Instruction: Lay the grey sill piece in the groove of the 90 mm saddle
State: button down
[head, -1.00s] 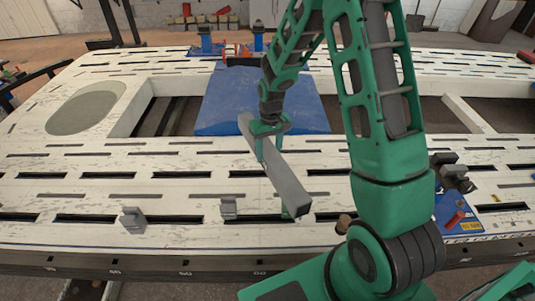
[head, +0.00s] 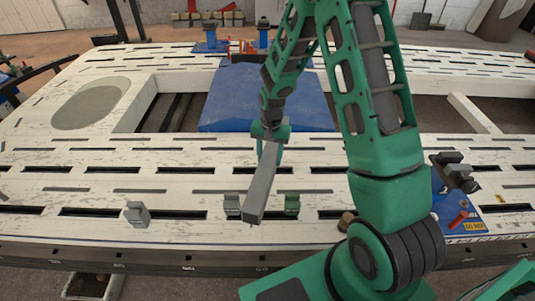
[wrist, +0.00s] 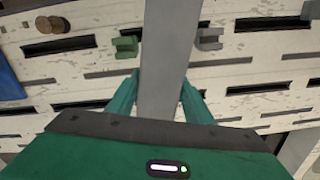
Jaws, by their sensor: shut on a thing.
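The grey sill piece (head: 262,185) is a long bar held by my gripper (head: 270,142) above the white bench, pointing toward the near side. In the wrist view the bar (wrist: 165,50) runs between my fingers (wrist: 160,88), which are shut on it. Three saddles stand along the near slots: a grey one (head: 137,214) at left, a grey one (head: 232,206) in the middle and a green one (head: 292,204). The bar's near end lies between the middle grey and green saddles in the picture. I cannot read which saddle is 90 mm.
The white slotted bench (head: 100,155) has large openings and a blue sheet (head: 225,100) behind the gripper. A brown round knob (head: 346,222) sits right of the green saddle. A blue plate (head: 455,210) with dark clamps is farther right. Bench around the left saddle is clear.

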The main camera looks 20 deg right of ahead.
jog(key=m, duration=0.1)
jog(key=a+f+m, duration=0.1)
jog(key=m, duration=0.1)
jog(key=shift+f, duration=0.25)
jog(key=m, duration=0.1)
jog(key=f+m, duration=0.1)
jog(key=m, duration=0.1)
jog(key=a+f+m, duration=0.1)
jog(key=shift+s+a+m, duration=0.1)
jog(key=shift+s+m, duration=0.15)
jog(key=shift+m, duration=0.05)
jog(key=f+m, duration=0.1)
jog(key=m, duration=0.1)
jog(key=a+f+m, duration=0.1)
jog(key=m, duration=0.1)
jog(key=shift+s, duration=0.2)
jog(key=shift+s+a+f+m, duration=0.15)
jog(key=shift+f+m, duration=0.25)
jog(key=shift+m, duration=0.45)
jog(key=shift+s+a+f+m, duration=0.1)
jog(key=shift+a+f+m, duration=0.2)
jog(key=shift+m, duration=0.55)
jog(key=shift+f, duration=0.1)
notch_tip(320, 180, down, 8)
jog(key=shift+f, duration=0.2)
